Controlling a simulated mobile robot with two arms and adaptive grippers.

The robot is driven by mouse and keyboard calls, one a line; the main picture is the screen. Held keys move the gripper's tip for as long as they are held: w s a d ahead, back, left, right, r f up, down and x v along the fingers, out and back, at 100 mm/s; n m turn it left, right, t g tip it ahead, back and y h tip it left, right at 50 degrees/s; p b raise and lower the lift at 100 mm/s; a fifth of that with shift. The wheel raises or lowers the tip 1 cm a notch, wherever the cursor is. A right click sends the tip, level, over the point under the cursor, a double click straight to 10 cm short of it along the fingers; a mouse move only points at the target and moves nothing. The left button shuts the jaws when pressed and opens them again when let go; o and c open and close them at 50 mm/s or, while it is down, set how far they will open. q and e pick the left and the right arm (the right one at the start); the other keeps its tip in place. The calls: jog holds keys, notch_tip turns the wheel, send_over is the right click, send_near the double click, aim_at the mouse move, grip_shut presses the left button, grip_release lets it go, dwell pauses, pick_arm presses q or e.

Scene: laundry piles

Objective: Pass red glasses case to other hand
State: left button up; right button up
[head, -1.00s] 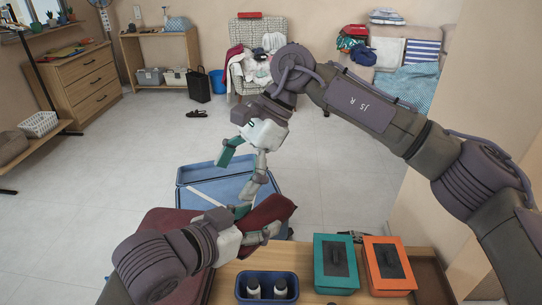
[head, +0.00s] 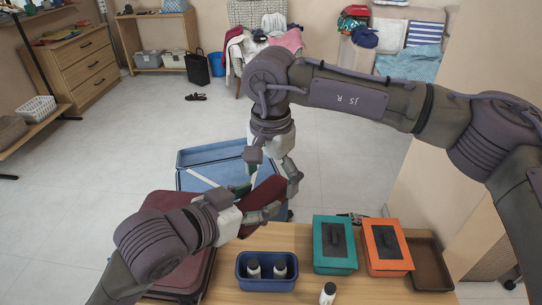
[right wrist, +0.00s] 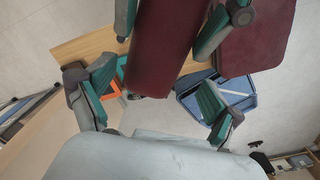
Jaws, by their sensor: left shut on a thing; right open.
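The red glasses case (head: 266,194) is a dark red, long shape held above the front table's far edge. My left gripper (head: 262,214) is shut on it; in the right wrist view the left fingers lie on either side of the case (right wrist: 166,45). My right gripper (head: 271,180) points down at the case's far end, open, its fingers apart. In the right wrist view my right gripper (right wrist: 156,100) has its fingers spread to either side of the case's near end, with gaps visible. Part of the case is hidden behind my left gripper in the head view.
A wooden table (head: 290,238) holds a blue bin (head: 243,284) with two bottles, a loose bottle (head: 328,294), a teal box (head: 335,262), an orange box (head: 388,263) and a brown tray (head: 428,268). A dark red suitcase (head: 172,199) is at left. A blue open case (head: 212,154) lies beyond.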

jog(key=shift+f, duration=1.35)
jog(key=shift+c, duration=0.4)
jog(key=c, duration=1)
pick_arm(q)
jog(key=o, duration=1)
jog(key=shift+s+d, duration=0.1)
jog(key=shift+d, duration=0.05)
pick_arm(e)
jog(key=shift+a, duration=0.1)
jog(key=shift+c, duration=1.1)
pick_arm(q)
jog(key=shift+o, duration=1.4)
jog(key=shift+r, duration=0.1)
